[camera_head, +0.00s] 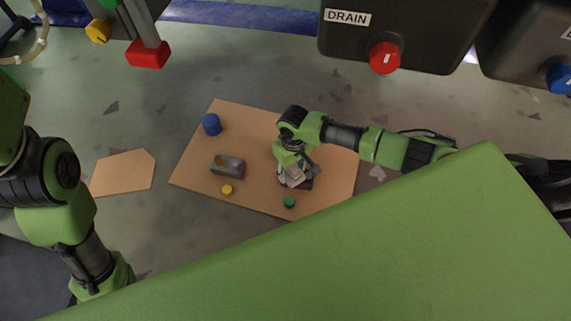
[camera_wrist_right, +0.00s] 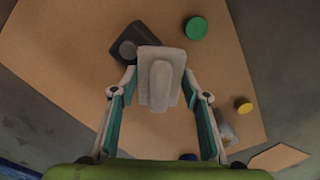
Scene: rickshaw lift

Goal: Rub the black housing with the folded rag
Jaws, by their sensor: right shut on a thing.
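The folded rag (camera_wrist_right: 160,78) is pale grey and sits between the fingers of my right gripper (camera_head: 294,172), which is shut on it. The black housing (camera_wrist_right: 126,46) lies on the cardboard sheet. In the right wrist view the rag overlaps one edge of the housing and hides part of it. I cannot tell whether they touch. In the head view the housing (camera_head: 308,184) shows only partly beside the rag and gripper. My left arm is at the left of the head view, but its gripper is not in view.
The cardboard sheet (camera_head: 255,122) also holds a green cap (camera_head: 289,201), a yellow cap (camera_head: 227,189), a grey metal block (camera_head: 229,167) and a blue cylinder (camera_head: 212,124). A smaller cardboard piece (camera_head: 123,172) lies left. Dark tanks (camera_head: 345,45) with knobs hang at the upper right.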

